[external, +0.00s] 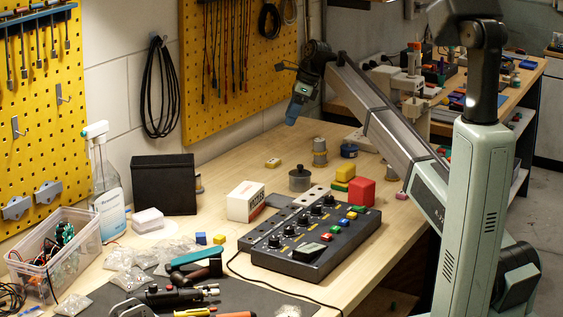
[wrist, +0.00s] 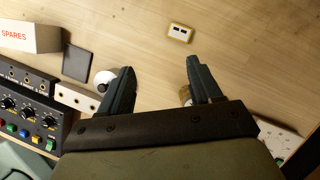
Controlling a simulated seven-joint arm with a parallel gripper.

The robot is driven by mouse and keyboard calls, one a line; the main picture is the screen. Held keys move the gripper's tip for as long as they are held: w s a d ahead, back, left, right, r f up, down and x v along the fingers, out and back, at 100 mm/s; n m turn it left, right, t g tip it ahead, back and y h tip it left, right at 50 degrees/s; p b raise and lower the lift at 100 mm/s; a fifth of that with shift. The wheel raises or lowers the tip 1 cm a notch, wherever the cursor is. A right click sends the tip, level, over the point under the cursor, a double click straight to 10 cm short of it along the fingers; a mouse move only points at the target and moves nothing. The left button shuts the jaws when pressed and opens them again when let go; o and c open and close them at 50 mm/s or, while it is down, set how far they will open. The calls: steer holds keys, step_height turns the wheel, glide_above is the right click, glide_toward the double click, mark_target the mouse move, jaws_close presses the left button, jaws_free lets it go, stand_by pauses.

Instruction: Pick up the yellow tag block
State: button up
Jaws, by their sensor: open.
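A small pale yellow block with dark marks on top, which looks like the yellow tag block (external: 273,162), lies on the wooden bench toward the back wall in the external view. In the wrist view the block (wrist: 180,32) lies flat near the top edge, beyond my fingertips, with clear wood around it. My gripper (external: 291,119) hangs above the bench, higher than the block and a little to its right in the external view. In the wrist view my gripper (wrist: 160,68) has its two dark fingers spread, with only bench between them.
A white SPARES box (external: 242,202), a dark lidded pot (external: 300,180) and a black control box (external: 310,240) stand nearer the front. Stacked metal cylinders (external: 320,152) and red, green and yellow blocks (external: 361,192) stand to the right. The wood around the block is free.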

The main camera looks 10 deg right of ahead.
steer(key=w+a+h, duration=0.1)
steer(key=w+a, duration=0.1)
steer(key=a, duration=0.5)
steer(key=n+g+h, duration=0.1)
steer(key=n+h, duration=0.2)
steer(key=n, duration=0.9)
glide_above(273, 161)
steer(key=f, duration=1)
steer(key=shift+w, duration=0.4)
steer(key=shift+s+f, duration=0.15)
steer(key=shift+f, duration=1.15)
steer(key=shift+s+f, duration=0.1)
steer(key=shift+f, duration=1.2)
steer(key=shift+c, duration=0.5)
steer(key=c, duration=1)
steer(key=shift+r, duration=0.1)
